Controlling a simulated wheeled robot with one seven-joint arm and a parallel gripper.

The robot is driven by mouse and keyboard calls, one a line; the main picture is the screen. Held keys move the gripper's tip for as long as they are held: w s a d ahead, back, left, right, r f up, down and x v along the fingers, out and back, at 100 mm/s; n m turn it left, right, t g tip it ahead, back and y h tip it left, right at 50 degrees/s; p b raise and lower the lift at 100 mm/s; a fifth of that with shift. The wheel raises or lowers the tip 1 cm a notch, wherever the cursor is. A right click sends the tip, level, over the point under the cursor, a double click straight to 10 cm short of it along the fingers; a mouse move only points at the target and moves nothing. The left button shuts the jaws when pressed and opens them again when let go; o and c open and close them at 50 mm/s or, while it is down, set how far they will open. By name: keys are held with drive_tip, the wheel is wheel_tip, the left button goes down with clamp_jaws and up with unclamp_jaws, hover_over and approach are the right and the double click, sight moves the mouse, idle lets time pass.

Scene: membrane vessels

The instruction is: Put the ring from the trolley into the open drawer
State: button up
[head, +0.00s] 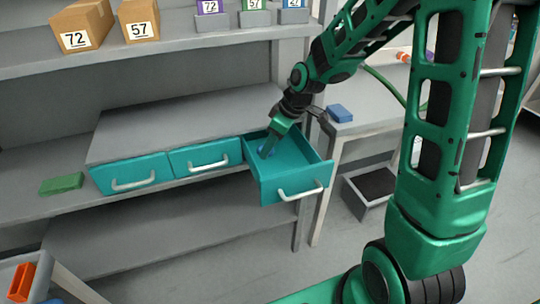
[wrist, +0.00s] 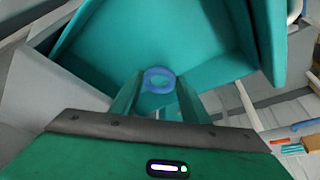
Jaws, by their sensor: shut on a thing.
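The ring is blue and sits between my fingertips in the wrist view (wrist: 159,79). In the head view a small blue part of the ring (head: 265,151) shows at the fingertips. My gripper (head: 266,148) is shut on the ring and points down into the open teal drawer (head: 318,172). In the wrist view the drawer's teal floor and walls (wrist: 150,35) lie around and beyond the ring. I cannot tell whether the ring touches the drawer floor. The drawer looks otherwise empty.
Two shut teal drawers (head: 130,175) (head: 205,157) are left of the open one. A green block (head: 61,184) lies on the shelf at the left. A blue block (head: 340,113) lies on a side table at the right. Numbered boxes (head: 83,25) stand on the upper shelf.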

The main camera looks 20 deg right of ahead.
sight(273, 151)
drive_tip(key=shift+f, duration=2.05)
drive_tip(key=shift+f, duration=0.1)
drive_tip(key=o, duration=1)
drive_tip(key=v, duration=1.2)
drive_tip(key=s+d+m+g+h, duration=0.1)
drive_tip(key=s+d+m, duration=0.3)
drive_tip(key=s, duration=0.5)
drive_tip(key=s+d+r+m+g+h, duration=0.1)
drive_tip(key=s+d+m, duration=0.4)
drive_tip(key=s, duration=0.5)
drive_tip(key=s+d+r+m+g+h, duration=0.1)
drive_tip(key=s+d+m, duration=0.4)
drive_tip(key=s, duration=0.4)
drive_tip(key=shift+s+d+m, duration=0.25)
drive_tip(key=shift+s+m, duration=0.1)
drive_tip(key=shift+m, duration=0.35)
drive_tip(key=shift+r, duration=0.15)
